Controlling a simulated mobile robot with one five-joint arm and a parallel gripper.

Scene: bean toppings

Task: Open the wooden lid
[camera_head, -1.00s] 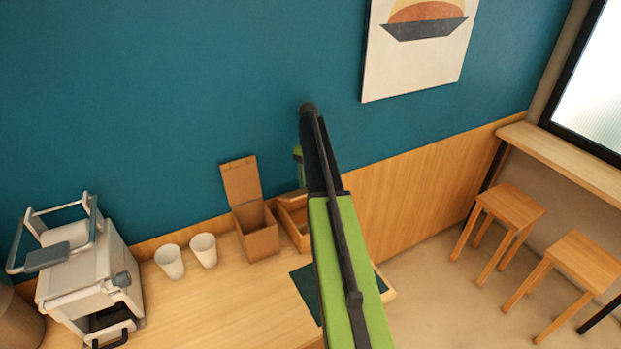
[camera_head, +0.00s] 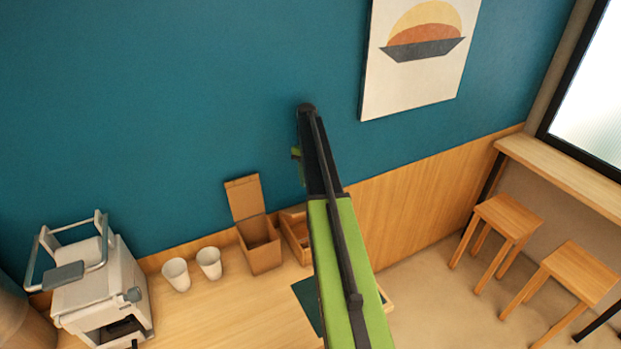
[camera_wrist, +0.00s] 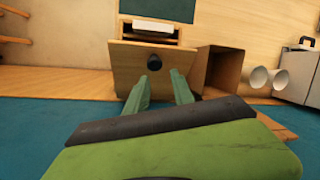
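A wooden lid (camera_wrist: 130,65) with a round black knob (camera_wrist: 154,62) faces the camera in the wrist view. It looks tilted, and I cannot tell how far it is raised. Its wooden box (camera_head: 296,232) is partly hidden behind my arm in the head view. My gripper (camera_wrist: 163,76) has two green fingers, spread apart with nothing between them. The fingertips are just short of the knob, overlapping the lid in the picture; contact cannot be told. In the head view my gripper (camera_head: 297,153) is mostly hidden by the arm, in front of the blue wall.
A brown box (camera_head: 260,245) with its flap upright stands left of the wooden box. Two white cups (camera_head: 208,263) and a white machine (camera_head: 105,290) are further left. A dark green mat (camera_head: 308,297) lies in front. Stools (camera_head: 508,215) stand at right.

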